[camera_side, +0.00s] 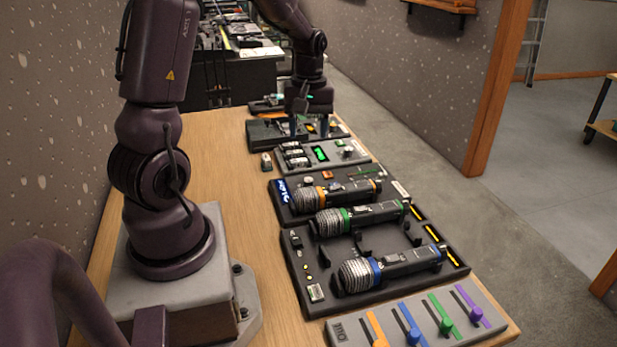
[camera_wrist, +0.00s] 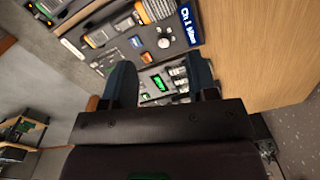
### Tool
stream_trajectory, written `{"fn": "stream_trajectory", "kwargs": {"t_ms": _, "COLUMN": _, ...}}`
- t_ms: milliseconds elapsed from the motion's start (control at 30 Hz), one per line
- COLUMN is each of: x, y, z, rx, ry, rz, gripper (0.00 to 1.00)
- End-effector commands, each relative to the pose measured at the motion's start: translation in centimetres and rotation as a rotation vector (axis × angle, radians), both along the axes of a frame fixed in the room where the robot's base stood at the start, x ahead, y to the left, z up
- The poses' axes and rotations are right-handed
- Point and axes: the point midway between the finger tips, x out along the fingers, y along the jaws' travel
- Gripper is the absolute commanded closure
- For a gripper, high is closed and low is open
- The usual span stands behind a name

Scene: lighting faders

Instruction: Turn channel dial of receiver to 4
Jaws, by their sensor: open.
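A dark unit with a blue display reading what looks like "Ch 1" (camera_wrist: 188,24) appears to be the receiver (camera_side: 292,208). A pale round dial (camera_wrist: 164,43) sits beside that display; it also shows in the side view (camera_side: 308,181). A microphone with an orange band (camera_side: 320,196) lies on this unit. My gripper (camera_side: 308,128) is open and empty, pointing down over the dark unit at the table's far end, well behind the receiver. In the wrist view its two fingers (camera_wrist: 160,73) stand apart, with the dial beyond them. The dial's pointer is too small to read.
A grey unit with batteries (camera_side: 295,155) and a green display (camera_side: 320,154) stands between my gripper and the receiver. Microphones with green (camera_side: 355,217) and blue bands (camera_side: 390,266) and a fader panel (camera_side: 450,308) lie nearer. The wooden table (camera_side: 235,155) is mostly clear at left.

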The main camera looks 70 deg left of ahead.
Motion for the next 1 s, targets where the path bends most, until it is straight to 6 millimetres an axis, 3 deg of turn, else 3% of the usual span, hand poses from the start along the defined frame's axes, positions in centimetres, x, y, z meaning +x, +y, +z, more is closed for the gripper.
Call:
{"fn": "stream_trajectory", "kwargs": {"t_ms": 33, "x": -0.1, "y": 2.0, "z": -2.0, "rx": -0.017, "ry": 0.022, "rz": 0.146, "gripper": 0.47}}
{"fn": "stream_trajectory", "kwargs": {"t_ms": 100, "x": 0.1, "y": 4.4, "z": -4.1, "rx": -0.023, "ry": 0.038, "rz": 0.356, "gripper": 0.47}}
{"fn": "stream_trajectory", "kwargs": {"t_ms": 200, "x": 0.7, "y": 6.6, "z": -6.0, "rx": -0.016, "ry": 0.038, "rz": 0.613, "gripper": 0.47}}
{"fn": "stream_trajectory", "kwargs": {"t_ms": 400, "x": 2.5, "y": 8.3, "z": -5.3, "rx": 0.021, "ry": -0.019, "rz": 0.930, "gripper": 0.47}}
{"fn": "stream_trajectory", "kwargs": {"t_ms": 667, "x": 2.5, "y": 8.2, "z": -6.3, "rx": 0.021, "ry": -0.017, "rz": 1.042, "gripper": 0.47}}
{"fn": "stream_trajectory", "kwargs": {"t_ms": 1000, "x": 2.4, "y": 8.1, "z": -12.9, "rx": 0.019, "ry": -0.014, "rz": 1.039, "gripper": 0.47}}
